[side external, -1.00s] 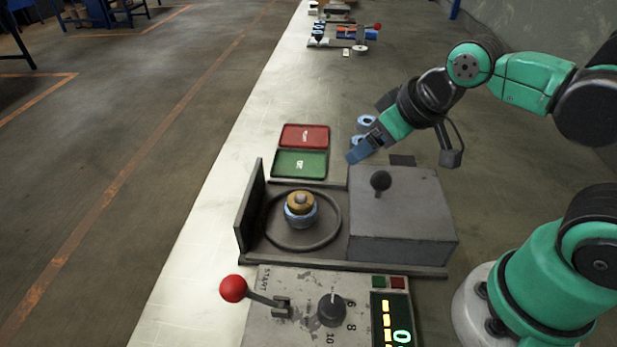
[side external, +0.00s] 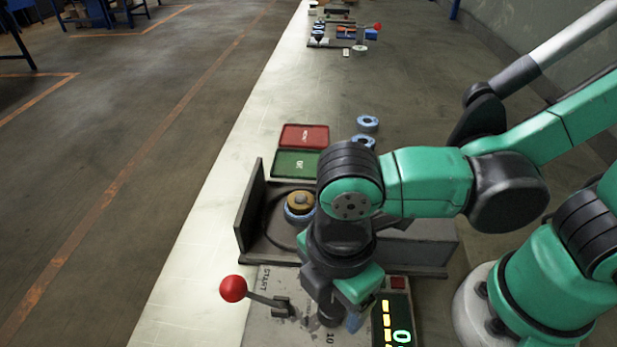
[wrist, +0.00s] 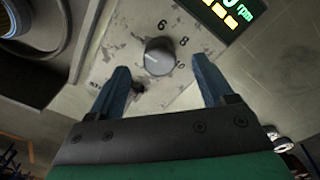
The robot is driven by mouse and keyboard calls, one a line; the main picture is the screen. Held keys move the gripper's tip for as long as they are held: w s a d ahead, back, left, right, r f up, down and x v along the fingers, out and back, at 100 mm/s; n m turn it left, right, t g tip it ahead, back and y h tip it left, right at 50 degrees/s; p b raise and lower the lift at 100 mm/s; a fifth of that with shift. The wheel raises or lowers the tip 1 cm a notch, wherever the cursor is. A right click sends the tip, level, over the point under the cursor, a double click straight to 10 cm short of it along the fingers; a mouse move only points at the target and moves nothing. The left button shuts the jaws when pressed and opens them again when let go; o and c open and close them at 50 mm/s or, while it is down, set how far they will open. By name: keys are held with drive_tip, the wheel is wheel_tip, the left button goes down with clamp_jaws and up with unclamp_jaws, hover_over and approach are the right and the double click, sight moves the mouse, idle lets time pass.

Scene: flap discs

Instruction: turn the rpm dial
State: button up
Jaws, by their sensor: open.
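The rpm dial is a dark round knob (wrist: 159,57) on a worn grey panel, with the numbers 6, 8 and 10 around part of it. In the wrist view it lies between and just beyond the two blue fingertips of my gripper (wrist: 160,85), which is open and empty. In the side view my gripper (side external: 340,318) is over the panel at the dial, and my wrist hides most of the knob. I cannot tell whether a finger touches it. The display (side external: 392,318) beside it shows a green 0 and yellow bars.
A lever with a red ball (side external: 233,288) stands left of the dial. Behind the panel is a fixture with a flap disc (side external: 299,205) on its spindle. A red tray (side external: 304,135) and green tray (side external: 296,163) lie farther back, with two blue discs (side external: 367,124) beside them.

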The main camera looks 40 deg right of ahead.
drive_tip(key=shift+f, duration=1)
clamp_jaws()
drive_tip(key=m, duration=1.1)
drive_tip(key=shift+m, duration=0.4)
